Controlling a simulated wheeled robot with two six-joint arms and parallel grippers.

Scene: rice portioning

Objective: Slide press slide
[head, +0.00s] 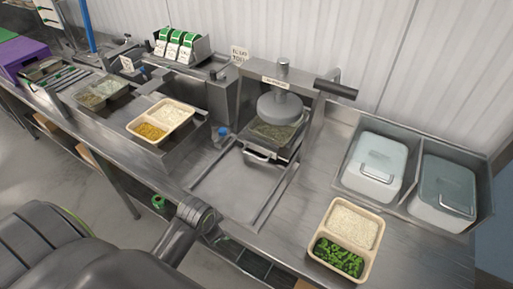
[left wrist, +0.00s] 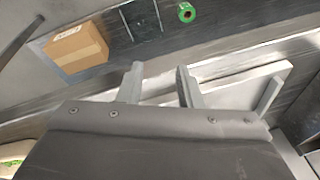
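The press (head: 283,100) stands at the back centre, with its round plate lowered over a dark-filled pan. The slide (head: 262,155), with a dark front handle, is under the press plate; whether plate and contents touch is unclear. Its metal rails (head: 277,195) and empty bed (head: 235,185) extend towards the counter's front edge. My left gripper (left wrist: 160,84) has its two fingers apart with nothing between them. In the head view, my left arm reaches to the front edge of the counter, short of the slide handle. My right gripper is out of view.
A two-part tray (head: 345,240) with rice and greens stands at the front right. Two lidded bins (head: 375,168) (head: 443,192) sit behind it. Another filled tray (head: 160,121) is left of the press. A cardboard box (left wrist: 75,47) and green roll (left wrist: 187,12) lie below counter level.

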